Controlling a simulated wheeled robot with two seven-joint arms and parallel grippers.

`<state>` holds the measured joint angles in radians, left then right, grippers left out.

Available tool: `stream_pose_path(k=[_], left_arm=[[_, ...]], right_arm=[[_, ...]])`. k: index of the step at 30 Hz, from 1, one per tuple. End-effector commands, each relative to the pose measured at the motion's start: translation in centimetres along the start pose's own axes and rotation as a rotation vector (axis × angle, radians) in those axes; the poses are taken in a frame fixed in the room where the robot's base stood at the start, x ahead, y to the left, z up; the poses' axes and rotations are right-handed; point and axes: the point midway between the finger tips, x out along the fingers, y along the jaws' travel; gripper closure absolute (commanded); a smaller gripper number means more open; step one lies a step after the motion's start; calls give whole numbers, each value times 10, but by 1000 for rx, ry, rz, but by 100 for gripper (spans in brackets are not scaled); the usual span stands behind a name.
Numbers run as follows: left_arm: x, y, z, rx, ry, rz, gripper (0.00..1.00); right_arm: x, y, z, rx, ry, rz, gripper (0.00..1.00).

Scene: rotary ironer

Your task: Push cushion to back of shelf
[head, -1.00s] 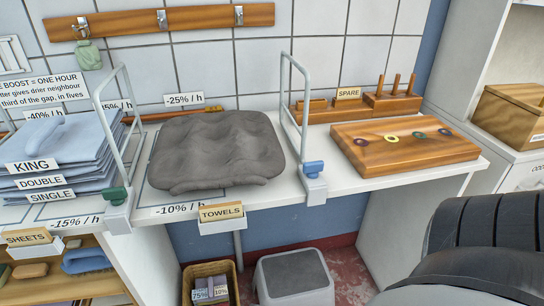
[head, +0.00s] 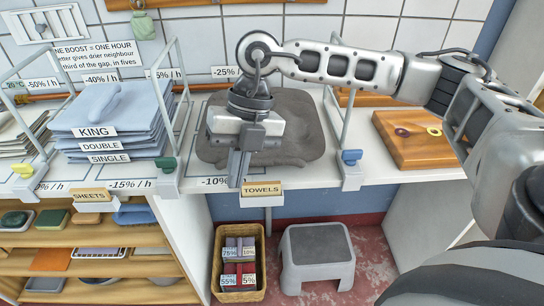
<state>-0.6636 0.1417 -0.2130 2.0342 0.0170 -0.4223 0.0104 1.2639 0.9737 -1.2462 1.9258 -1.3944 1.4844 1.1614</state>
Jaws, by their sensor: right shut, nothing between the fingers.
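The dark grey cushion (head: 292,118) lies flat on the white shelf (head: 372,172), between two upright wire dividers. My right gripper (head: 236,184) hangs pointing down in front of the cushion's left part, by the shelf's front edge. It is shut and empty. My arm and gripper hide the left middle of the cushion. Whether the fingers touch the cushion or the shelf edge cannot be told. My left gripper is not in view.
Wire dividers with a green clamp (head: 166,164) and a blue clamp (head: 351,156) flank the cushion. Folded blue sheets (head: 115,110) lie left, a wooden board (head: 412,140) right. A TOWELS sign (head: 262,189) hangs at the front edge. A grey stool (head: 317,250) and a basket (head: 224,294) stand below.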

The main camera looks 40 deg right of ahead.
Motion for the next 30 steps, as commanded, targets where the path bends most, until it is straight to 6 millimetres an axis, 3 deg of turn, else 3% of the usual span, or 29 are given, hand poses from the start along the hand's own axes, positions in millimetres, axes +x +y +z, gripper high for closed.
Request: stream_pose_path(k=[1, 3, 6, 9, 24, 30], left_arm=[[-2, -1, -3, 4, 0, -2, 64], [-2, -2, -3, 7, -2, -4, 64], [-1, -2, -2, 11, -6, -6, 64], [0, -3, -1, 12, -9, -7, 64], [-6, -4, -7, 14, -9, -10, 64], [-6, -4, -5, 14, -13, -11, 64]], right_arm=[[-24, -20, 13, 54, -75, -86, 100], [-47, -44, 25, 125, -150, -182, 100], [-68, -64, 32, 194, -215, -262, 100], [-72, -74, 36, 225, -240, -294, 100], [2, -99, 51, 224, -238, -294, 100], [16, -103, 54, 222, -239, -293, 100]])
